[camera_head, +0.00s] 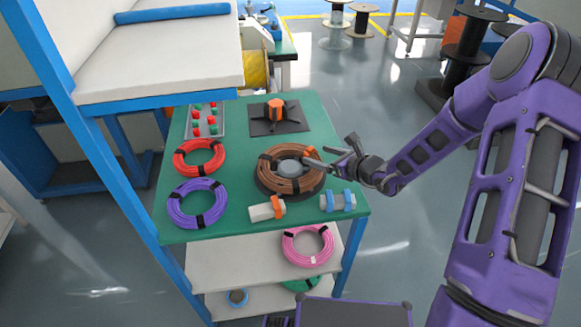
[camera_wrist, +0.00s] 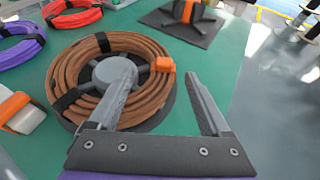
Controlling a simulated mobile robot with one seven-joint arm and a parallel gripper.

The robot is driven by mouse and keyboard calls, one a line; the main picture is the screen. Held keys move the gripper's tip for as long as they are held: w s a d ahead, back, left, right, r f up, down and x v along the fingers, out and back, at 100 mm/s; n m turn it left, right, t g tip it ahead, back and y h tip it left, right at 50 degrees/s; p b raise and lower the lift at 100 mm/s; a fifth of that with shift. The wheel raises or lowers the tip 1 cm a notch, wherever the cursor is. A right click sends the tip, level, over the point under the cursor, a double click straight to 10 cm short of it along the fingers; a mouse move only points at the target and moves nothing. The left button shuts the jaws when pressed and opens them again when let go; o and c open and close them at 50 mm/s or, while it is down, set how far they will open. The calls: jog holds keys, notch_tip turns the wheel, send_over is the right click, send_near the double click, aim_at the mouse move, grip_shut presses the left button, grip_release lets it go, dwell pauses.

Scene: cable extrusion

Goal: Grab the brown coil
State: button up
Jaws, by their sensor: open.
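The brown coil (camera_head: 284,181) lies around a grey hub on a dark round base, near the front right of the green table (camera_head: 230,135). Black straps and an orange clip show on it. In the wrist view the brown coil (camera_wrist: 148,51) fills the left and middle. My gripper (camera_head: 318,160) reaches in from the right, over the coil's right side. In the wrist view my gripper (camera_wrist: 160,85) is open and empty. Its left finger overlaps the hub and near part of the coil; its right finger is over green table beside the coil. Whether a finger touches the coil is unclear.
Red (camera_head: 200,157) and purple (camera_head: 197,203) coils lie on the left of the table. A white-and-orange tool (camera_head: 266,209) and a grey-and-blue part (camera_head: 338,201) lie at the front edge. A black stand with an orange top (camera_head: 276,112) is behind. A pink coil (camera_head: 307,246) is on the shelf below.

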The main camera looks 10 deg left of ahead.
aim_at(311, 150)
jog(key=x, duration=0.5)
jog(key=shift+w+a+r, duration=0.1)
jog(key=shift+w+r, duration=0.05)
jog(key=shift+r, duration=0.2)
grip_shut()
